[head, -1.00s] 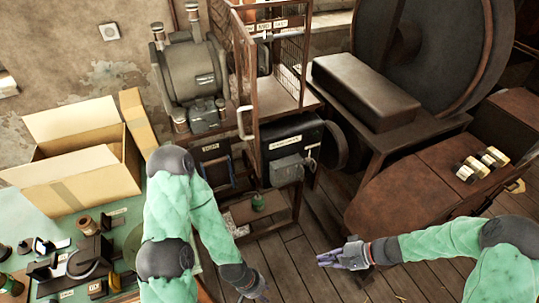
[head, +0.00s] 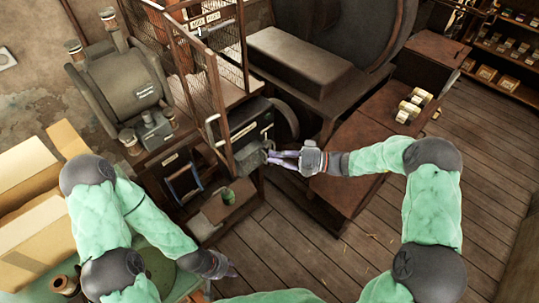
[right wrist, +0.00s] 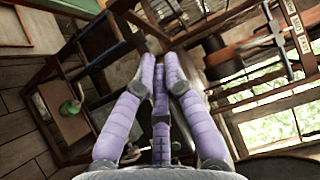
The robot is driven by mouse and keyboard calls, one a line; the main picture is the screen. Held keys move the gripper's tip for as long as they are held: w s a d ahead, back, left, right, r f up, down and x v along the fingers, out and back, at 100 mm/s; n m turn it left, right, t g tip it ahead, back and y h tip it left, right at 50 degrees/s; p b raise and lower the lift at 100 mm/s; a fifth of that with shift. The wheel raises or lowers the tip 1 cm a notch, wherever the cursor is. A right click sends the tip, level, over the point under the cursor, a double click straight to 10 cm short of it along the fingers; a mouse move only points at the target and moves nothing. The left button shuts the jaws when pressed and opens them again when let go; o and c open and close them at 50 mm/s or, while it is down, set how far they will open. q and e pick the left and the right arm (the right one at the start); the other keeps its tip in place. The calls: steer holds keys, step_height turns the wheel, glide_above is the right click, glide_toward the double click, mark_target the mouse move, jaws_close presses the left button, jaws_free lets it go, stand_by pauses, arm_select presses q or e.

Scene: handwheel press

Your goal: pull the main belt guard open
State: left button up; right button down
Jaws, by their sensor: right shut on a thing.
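The belt guard looks to be the brown framed wire-mesh cage (head: 203,62), with a pale upright handle (head: 210,130) on its front post. A black labelled housing (head: 255,128) is behind and right of that post, with a grey box (head: 246,160) on its front. My right gripper (head: 272,157) is at the right side of the grey box, right of the guard handle and apart from it. Its purple fingers (right wrist: 160,80) are closed together on something mostly hidden, seemingly part of the grey box. My left gripper (head: 222,266) hangs low above the floor; its fingers are unclear.
A bench (head: 355,155) stands right of my right gripper. A long dark box (head: 300,55) and large wheel (head: 375,25) are behind. A cardboard box (head: 40,210) is at the left. The plank floor (head: 455,150) is clear at the right.

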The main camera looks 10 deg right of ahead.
steer(key=a+p, duration=0.1)
steer(key=a, duration=1)
steer(key=shift+w+p, duration=0.15)
steer(key=shift+p, duration=0.25)
steer(key=shift+a, duration=0.1)
steer(key=s+a+b, duration=0.2)
steer(key=s+a, duration=0.1)
steer(key=a, duration=0.2)
steer(key=shift+s+a, duration=0.15)
steer(key=shift+a, duration=0.2)
